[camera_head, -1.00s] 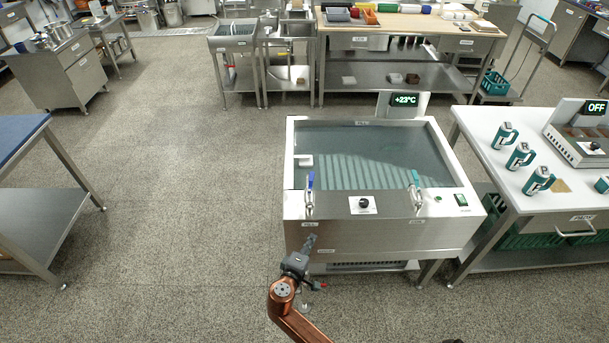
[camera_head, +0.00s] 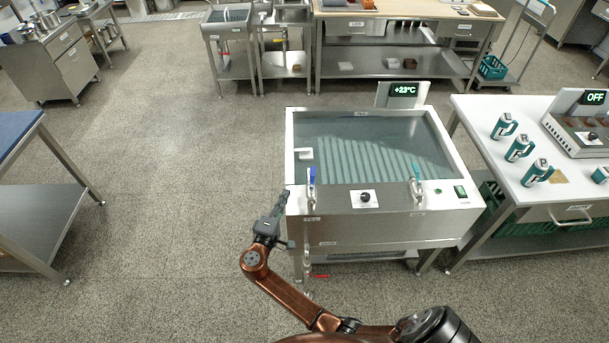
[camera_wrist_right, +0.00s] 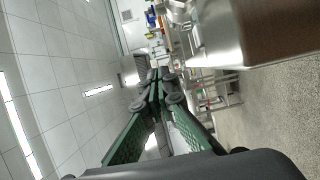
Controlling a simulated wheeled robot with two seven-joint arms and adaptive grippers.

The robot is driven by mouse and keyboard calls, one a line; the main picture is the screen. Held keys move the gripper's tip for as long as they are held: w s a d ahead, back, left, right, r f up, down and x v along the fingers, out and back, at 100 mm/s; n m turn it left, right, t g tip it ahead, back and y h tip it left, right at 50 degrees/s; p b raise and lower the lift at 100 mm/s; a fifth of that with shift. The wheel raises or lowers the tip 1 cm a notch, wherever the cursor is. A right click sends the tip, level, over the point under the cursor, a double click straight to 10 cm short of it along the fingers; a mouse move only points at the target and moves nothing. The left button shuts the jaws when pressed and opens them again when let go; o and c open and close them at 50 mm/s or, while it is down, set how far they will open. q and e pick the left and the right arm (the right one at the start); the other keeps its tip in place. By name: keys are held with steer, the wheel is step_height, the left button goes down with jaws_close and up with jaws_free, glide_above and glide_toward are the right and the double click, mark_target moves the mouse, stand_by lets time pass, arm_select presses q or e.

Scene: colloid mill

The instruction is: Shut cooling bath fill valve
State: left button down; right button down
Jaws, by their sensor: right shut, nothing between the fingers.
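The cooling bath (camera_head: 350,232) is a steel tank of water with a +23°C display (camera_head: 404,90). On its front ledge, a tap with a blue lever (camera_head: 312,176) stands at the left and one with a teal lever (camera_head: 416,188) at the right. Both levers look raised; the labels below are too small to read surely. A red-handled valve (camera_head: 318,276) sits low under the left front. My right gripper (camera_head: 283,196) is shut and empty, just left of the bath's front left corner, apart from the blue lever. Its closed fingers (camera_wrist_right: 162,82) fill the right wrist view's middle. My left gripper is out of view.
The ledge also has a black knob (camera_head: 365,198) and a green switch (camera_head: 460,191). A white table (camera_head: 480,130) with several teal-handled jugs stands at right. A blue-topped bench (camera_head: 18,140) is at far left. The floor between is clear.

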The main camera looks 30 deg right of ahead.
mark_target(313, 172)
steer(key=shift+w, duration=0.15)
steer(key=shift+w+d+f, duration=0.1)
steer(key=shift+w, duration=0.1)
steer(key=b+x, duration=0.1)
steer(key=x, duration=0.8)
steer(key=shift+d, duration=0.1)
steer(key=s+d, duration=0.1)
steer(key=d, duration=0.1)
steer(key=shift+s+d, duration=0.35)
steer(key=shift+d, duration=0.05)
steer(key=shift+s+d, duration=0.25)
steer(key=shift+d, duration=0.05)
steer(key=shift+s+d, duration=0.1)
steer(key=shift+d, duration=0.05)
